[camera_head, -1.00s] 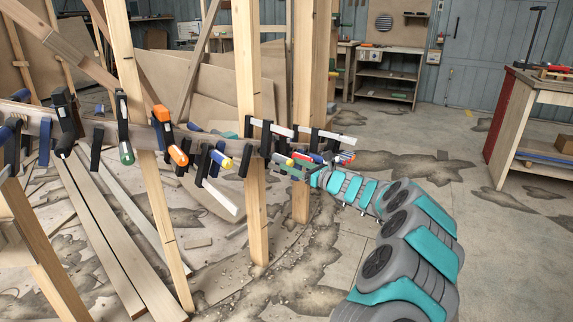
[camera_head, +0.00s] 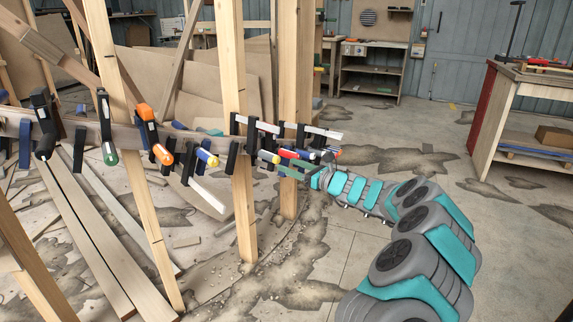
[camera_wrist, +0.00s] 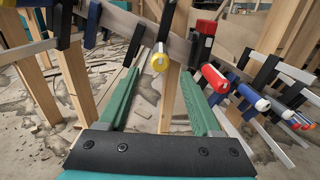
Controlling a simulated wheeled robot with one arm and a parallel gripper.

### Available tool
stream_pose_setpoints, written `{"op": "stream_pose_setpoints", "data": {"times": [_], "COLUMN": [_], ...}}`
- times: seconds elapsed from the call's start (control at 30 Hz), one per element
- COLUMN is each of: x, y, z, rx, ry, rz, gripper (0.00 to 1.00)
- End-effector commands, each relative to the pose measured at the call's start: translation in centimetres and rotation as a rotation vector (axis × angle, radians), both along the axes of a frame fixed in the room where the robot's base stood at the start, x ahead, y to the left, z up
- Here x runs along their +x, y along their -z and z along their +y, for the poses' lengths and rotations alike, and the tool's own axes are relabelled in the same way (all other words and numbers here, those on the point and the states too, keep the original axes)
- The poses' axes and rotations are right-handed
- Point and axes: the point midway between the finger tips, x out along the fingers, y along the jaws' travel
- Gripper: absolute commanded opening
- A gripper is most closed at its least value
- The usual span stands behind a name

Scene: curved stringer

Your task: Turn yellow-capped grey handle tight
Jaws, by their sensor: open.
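In the wrist view, the yellow-capped handle (camera_wrist: 160,60) points toward me, its round end showing a yellow ring with a pale centre. It sits on a clamp on the curved wooden stringer (camera_wrist: 183,42). My gripper (camera_wrist: 160,78) is open, with the green fingers left and right of the handle's line. The handle end appears between the fingertips, and I see no contact; the depth gap is hard to judge. In the head view, a yellow-ended handle (camera_head: 268,157) shows just left of my gripper (camera_head: 284,170). Most of the grey shaft is hidden end-on.
A red handle (camera_wrist: 214,78) is close beside the right finger, with a blue handle (camera_wrist: 252,97) further right. Several clamps line the stringer, including an orange one (camera_head: 160,153). Wooden posts (camera_head: 240,200) stand close by. Open floor lies right, before a workbench (camera_head: 510,110).

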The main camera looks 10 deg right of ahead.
Motion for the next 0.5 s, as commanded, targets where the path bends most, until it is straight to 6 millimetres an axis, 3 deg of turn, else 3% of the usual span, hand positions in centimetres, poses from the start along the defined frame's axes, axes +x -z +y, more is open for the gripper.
{"op": "stream_pose_setpoints", "data": {"times": [0.5], "x": [-3.6], "y": [-0.1], "z": [-2.9], "rx": [0.001], "ry": [0.001], "rz": [0.001], "gripper": [0.66]}}
